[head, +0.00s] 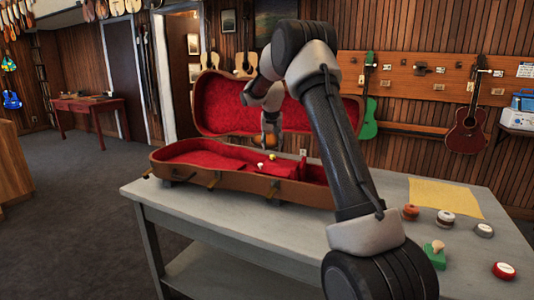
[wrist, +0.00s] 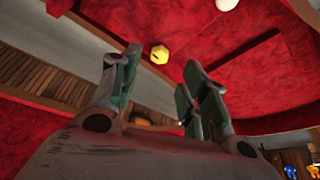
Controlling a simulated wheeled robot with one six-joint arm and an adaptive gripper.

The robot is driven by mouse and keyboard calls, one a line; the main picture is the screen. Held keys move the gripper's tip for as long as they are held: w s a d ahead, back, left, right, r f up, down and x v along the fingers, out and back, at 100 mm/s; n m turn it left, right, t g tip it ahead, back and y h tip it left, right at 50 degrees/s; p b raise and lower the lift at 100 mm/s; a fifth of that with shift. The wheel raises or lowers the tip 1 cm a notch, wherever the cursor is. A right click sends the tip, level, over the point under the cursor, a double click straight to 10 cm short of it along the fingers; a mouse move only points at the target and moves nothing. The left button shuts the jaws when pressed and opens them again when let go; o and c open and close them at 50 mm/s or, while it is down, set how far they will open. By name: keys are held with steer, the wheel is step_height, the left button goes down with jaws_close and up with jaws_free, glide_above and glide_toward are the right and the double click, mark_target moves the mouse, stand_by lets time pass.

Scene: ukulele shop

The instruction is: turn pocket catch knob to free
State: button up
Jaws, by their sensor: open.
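An open brown instrument case (head: 234,187) with red lining lies on the grey table, its lid raised at the back. Inside are a small yellow knob (head: 272,156) and a white knob (head: 261,165) on the red lining. In the wrist view the faceted yellow knob (wrist: 159,53) bears a short dark mark and shows beyond and between my fingertips; the white knob (wrist: 227,4) is cut off at the top edge. My gripper (wrist: 160,66) is open and empty, apart from the yellow knob. In the head view my gripper (head: 271,138) hangs over the case, close to the yellow knob.
The grey table (head: 300,232) also holds a yellow cloth (head: 446,197), several small round tins and a green item (head: 435,255) at right. The raised case lid (head: 225,105) stands close behind my gripper. Open floor lies left.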

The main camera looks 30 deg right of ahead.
mark_target(272, 156)
steer(key=x, duration=0.5)
steer(key=shift+w+d+f, duration=0.1)
steer(key=shift+f, duration=0.3)
jaws_close()
